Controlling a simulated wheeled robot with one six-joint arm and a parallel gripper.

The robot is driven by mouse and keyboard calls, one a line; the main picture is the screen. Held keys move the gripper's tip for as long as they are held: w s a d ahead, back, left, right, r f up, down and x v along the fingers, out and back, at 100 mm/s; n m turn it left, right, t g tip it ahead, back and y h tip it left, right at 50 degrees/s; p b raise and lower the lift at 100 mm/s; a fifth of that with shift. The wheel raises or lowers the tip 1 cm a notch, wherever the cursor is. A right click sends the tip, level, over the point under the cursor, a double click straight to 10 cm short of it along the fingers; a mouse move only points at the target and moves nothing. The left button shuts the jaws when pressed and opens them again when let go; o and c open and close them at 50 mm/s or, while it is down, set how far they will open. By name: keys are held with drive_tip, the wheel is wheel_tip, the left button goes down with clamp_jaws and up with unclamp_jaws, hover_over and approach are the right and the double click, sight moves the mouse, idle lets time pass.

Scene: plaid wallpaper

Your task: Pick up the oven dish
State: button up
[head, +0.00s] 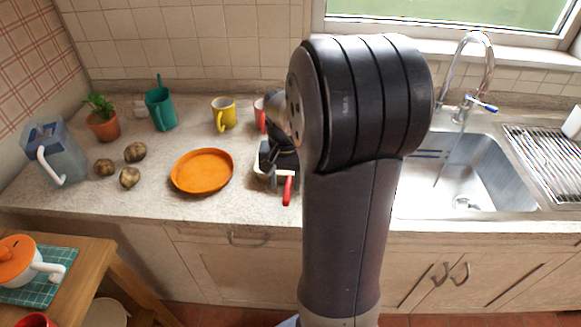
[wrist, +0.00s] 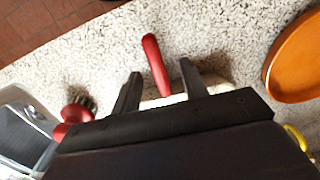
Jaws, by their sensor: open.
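A pale dish (head: 256,168) with a red handle (head: 288,190) sits on the counter left of my arm; I take it as the oven dish. Its handle points to the counter's front edge. My gripper (head: 274,158) is over the dish and hides much of it. In the wrist view my gripper (wrist: 161,72) is open, and the red handle (wrist: 152,55) shows between its two fingers. A strip of the pale dish (wrist: 165,101) shows behind the fingers. Nothing is gripped. I cannot tell how high the fingers are above the dish.
An orange round plate (head: 203,171) lies to the left. A yellow mug (head: 224,115) and a red mug (head: 259,113) stand behind. The sink (head: 463,180) is right of my arm. A red item with dark bristles (wrist: 76,109) shows in the wrist view. Bare counter lies in front.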

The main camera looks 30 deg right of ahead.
sight(287, 190)
drive_tip(key=f, duration=0.5)
drive_tip(key=shift+s, duration=0.3)
drive_tip(key=shift+c, duration=0.3)
clamp_jaws()
drive_tip(key=shift+d, duration=0.1)
